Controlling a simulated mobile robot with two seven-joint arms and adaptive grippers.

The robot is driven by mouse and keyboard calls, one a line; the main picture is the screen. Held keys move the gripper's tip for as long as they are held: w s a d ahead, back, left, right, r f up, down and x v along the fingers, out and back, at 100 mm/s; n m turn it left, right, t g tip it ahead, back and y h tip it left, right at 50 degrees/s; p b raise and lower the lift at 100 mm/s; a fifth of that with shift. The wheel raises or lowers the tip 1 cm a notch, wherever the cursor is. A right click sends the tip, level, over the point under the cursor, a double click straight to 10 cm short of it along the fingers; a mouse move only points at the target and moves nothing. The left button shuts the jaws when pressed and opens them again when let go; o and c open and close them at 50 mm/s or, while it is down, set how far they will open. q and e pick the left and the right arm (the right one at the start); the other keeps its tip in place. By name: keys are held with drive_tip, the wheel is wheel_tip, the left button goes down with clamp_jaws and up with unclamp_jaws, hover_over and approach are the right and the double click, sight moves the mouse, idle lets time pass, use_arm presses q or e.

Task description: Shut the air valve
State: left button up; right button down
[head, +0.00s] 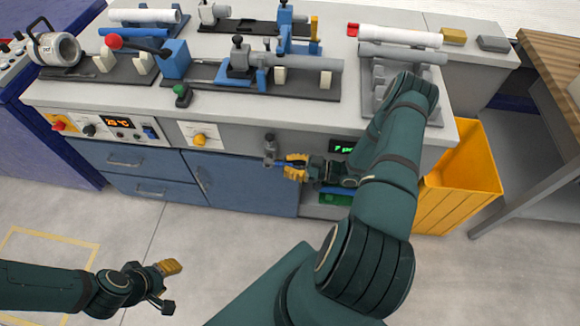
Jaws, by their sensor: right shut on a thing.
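The air valve (270,146) is a small grey fitting on the front face of the bench, below the edge of the top. Its blue lever (281,164) points sideways to the right, roughly level, from the lower part of the valve. My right gripper (288,168) reaches in from the right with its yellow fingers shut on the lever; they hide its end. My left gripper (172,267) hangs over the floor at the lower left, far from the valve. One yellow fingertip shows, and I cannot tell its opening.
The bench top (225,103) carries pipe fixtures, a red-knobbed lever (115,41) and several loose pipes. A yellow knob (200,140) and a control panel (105,127) are left of the valve. A yellow bin (465,180) stands at the right. The floor in front is clear.

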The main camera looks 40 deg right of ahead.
drive_tip(key=shift+a, duration=0.1)
drive_tip(key=c, duration=1.3)
unclamp_jaws()
drive_tip(key=shift+w, duration=0.15)
drive_tip(key=v, duration=1.2)
